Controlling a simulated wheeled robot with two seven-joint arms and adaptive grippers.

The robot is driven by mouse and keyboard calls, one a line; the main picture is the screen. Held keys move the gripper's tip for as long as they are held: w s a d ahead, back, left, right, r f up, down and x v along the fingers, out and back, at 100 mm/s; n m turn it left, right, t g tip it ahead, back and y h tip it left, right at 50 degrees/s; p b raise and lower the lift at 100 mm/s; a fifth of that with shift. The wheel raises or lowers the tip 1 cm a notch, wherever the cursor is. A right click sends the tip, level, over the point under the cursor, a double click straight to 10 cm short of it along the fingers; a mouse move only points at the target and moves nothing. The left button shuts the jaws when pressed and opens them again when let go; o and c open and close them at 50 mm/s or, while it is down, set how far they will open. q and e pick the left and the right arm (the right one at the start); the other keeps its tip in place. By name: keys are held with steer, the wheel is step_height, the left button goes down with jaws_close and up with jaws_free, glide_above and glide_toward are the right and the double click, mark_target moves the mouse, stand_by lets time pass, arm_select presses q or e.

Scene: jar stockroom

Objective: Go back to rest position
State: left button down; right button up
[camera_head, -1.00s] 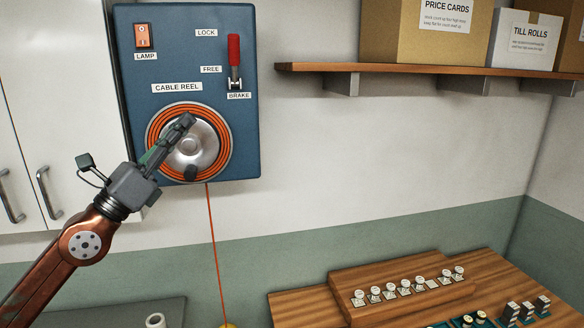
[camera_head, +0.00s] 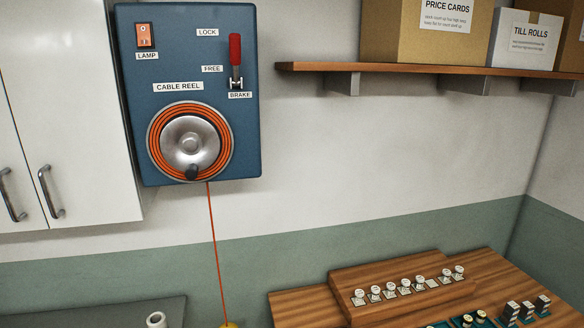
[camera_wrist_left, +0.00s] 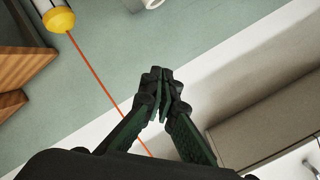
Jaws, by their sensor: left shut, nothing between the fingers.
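My left gripper (camera_wrist_left: 163,90) shows in the left wrist view, its two dark fingers closed together with nothing between them. It is not in the head view, and neither is my right gripper. In the head view the blue cable reel panel (camera_head: 245,140) hangs on the wall. It carries the reel (camera_head: 190,143) with orange cable and a dark knob low on its silver hub. The red brake lever (camera_head: 235,50) points up, by the LOCK label. An orange cable (camera_head: 213,240) runs down from the reel to a yellow end piece (camera_head: 229,325) at the bottom edge.
White cupboards (camera_head: 65,110) stand left of the panel. A wooden shelf (camera_head: 430,69) with boxes is at the upper right. A stepped wooden stand (camera_head: 345,282) with several small jars is at the lower right. A grey surface (camera_head: 100,312) holds a white roll (camera_head: 156,320).

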arm_select(q)
steer(key=s+f+n+g+h, duration=0.1)
steer(key=s+f+n+g, duration=0.3)
steer(key=s+f, duration=1)
steer(key=s+d+f+n+g+h, duration=0.1)
steer(key=s+d+f+g, duration=0.15)
steer(key=s+f, duration=0.45)
steer(key=s+d+f+n+g+h, duration=0.15)
steer(key=s+f+g, duration=0.25)
steer(key=s, duration=0.6)
step_height(320, 180, down, 35)
steer(key=s+d+m+g+b, duration=0.1)
steer(key=s+d+b, duration=0.1)
steer(key=s+b, duration=0.15)
steer(key=s+f+g+b, duration=0.1)
steer(key=s+f+b, duration=0.3)
steer(key=s+f, duration=1.4)
step_height(320, 180, down, 2)
steer(key=shift+s+f+m+h, duration=0.1)
steer(key=shift+s+m+h, duration=0.15)
steer(key=shift+m+h, duration=0.15)
steer(key=shift+g, duration=0.25)
